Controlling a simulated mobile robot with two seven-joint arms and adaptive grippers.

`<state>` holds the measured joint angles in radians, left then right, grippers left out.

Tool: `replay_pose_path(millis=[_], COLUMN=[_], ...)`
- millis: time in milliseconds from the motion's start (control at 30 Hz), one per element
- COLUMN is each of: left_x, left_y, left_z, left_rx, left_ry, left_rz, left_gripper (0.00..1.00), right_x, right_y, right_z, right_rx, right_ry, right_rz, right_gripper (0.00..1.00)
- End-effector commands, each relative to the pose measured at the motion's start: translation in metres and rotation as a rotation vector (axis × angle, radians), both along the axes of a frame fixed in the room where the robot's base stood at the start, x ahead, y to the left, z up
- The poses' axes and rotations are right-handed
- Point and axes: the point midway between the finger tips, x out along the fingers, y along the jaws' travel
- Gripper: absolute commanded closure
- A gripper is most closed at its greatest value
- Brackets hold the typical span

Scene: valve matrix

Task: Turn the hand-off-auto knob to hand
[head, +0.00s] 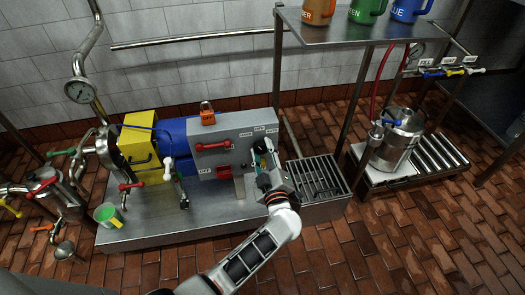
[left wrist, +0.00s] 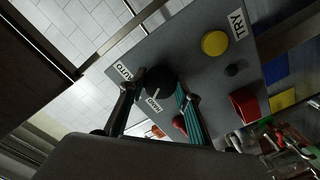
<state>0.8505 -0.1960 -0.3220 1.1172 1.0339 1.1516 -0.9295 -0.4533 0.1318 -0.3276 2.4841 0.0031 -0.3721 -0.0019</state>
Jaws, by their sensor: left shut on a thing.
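The black hand-off-auto knob (left wrist: 158,79) sits on the grey control panel (left wrist: 195,75), with the AUTO label (left wrist: 123,71) to its left and the HAND label (left wrist: 153,105) just below it in the left wrist view. My left gripper (left wrist: 160,88) has one finger on each side of the knob and is shut on it. Which way the knob points is too dark to tell. My right gripper is not in view.
A yellow button (left wrist: 215,43) by the TRY label and a red box (left wrist: 245,104) are near the knob. In the head view a red handle (head: 213,146) and an orange padlock (head: 207,112) are on the panel box. A steel shelf (head: 345,35) stands to the right.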

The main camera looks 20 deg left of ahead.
Motion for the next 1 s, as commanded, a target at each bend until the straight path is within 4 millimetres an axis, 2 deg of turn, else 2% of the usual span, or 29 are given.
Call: replay_pose_path(millis=[400, 1000], left_x=[0.000, 0.000], left_y=[-0.001, 0.000], left_z=[-0.001, 0.000], left_rx=[-0.225, -0.288], left_ry=[-0.150, -0.194], left_rz=[0.000, 0.000], left_gripper=[0.89, 0.89], right_x=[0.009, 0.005], right_y=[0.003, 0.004], right_z=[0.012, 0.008], right_rx=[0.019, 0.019], right_ry=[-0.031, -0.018], right_rz=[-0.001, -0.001], right_gripper=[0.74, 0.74])
